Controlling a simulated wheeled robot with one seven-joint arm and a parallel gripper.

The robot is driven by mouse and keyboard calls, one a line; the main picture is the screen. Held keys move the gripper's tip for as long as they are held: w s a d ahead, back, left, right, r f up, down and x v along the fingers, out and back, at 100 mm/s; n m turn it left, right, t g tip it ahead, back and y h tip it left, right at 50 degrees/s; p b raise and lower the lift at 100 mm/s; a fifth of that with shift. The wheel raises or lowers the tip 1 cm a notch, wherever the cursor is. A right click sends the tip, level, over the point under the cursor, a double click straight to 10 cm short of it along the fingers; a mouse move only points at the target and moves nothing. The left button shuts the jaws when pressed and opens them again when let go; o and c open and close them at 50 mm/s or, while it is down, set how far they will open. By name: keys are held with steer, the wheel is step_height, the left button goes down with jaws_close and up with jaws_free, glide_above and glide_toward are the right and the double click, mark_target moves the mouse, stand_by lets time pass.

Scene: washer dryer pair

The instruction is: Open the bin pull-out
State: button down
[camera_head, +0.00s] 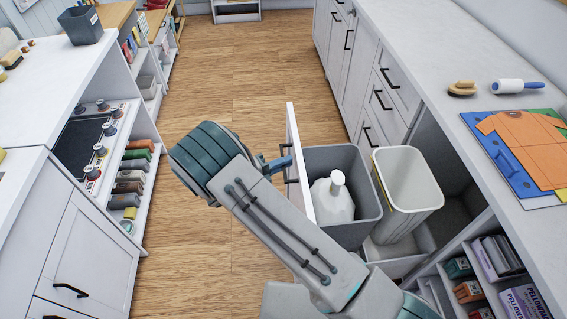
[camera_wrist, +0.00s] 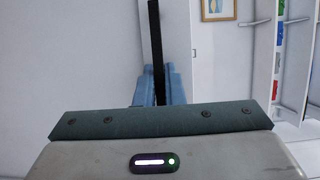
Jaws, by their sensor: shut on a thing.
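The bin pull-out stands out from the right-hand cabinet row in the head view, with its white front panel (camera_head: 299,160) well clear of the cabinet. Behind the panel are a grey bin (camera_head: 343,160) holding a white jug (camera_head: 331,198), and a pale bin (camera_head: 406,180). My gripper (camera_head: 286,164) is at the outer face of the panel, shut on the dark bar handle (camera_head: 291,181). In the wrist view the handle (camera_wrist: 156,45) runs upright between the blue fingers (camera_wrist: 158,88). My arm hides the lower part of the panel.
A worktop on the right (camera_head: 455,80) holds a brush (camera_head: 462,88), a lint roller (camera_head: 507,86) and a folded orange shirt (camera_head: 530,145). Drawers (camera_head: 383,105) sit beyond the pull-out. Wooden floor (camera_head: 240,80) is clear between the two cabinet rows.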

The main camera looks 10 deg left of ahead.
steer(key=c, duration=1.5)
jaws_free()
steer(key=b+v, duration=0.2)
steer(key=v, duration=1.2)
steer(key=shift+w, duration=0.1)
steer(key=d+r+m+g+y, duration=0.3)
steer(key=d+r+m+g, duration=0.35)
steer(key=d+m, duration=0.4)
steer(key=d+r+m+g+y, duration=0.3)
steer(key=d+r+m+g, duration=0.3)
steer(key=d+m, duration=0.5)
steer(key=s+d+r+m+t+y, duration=0.1)
steer(key=s+d+r+m+y, duration=0.1)
steer(key=m, duration=0.5)
steer(key=s+d+r+m+t+y, duration=0.2)
steer(key=s+d+m+y, duration=0.1)
steer(key=s+d+m, duration=0.3)
steer(key=s+d+r+m+t+y, duration=0.2)
steer(key=s+d+r+m+y, duration=0.1)
steer(key=m, duration=0.6)
steer(key=shift+s+d+r+y, duration=0.15)
steer(key=shift+s+d, duration=0.1)
steer(key=shift+s, duration=0.3)
steer(key=shift+s+d+f+y, duration=0.1)
steer(key=shift+s+d+y, duration=0.1)
steer(key=shift+s, duration=0.35)
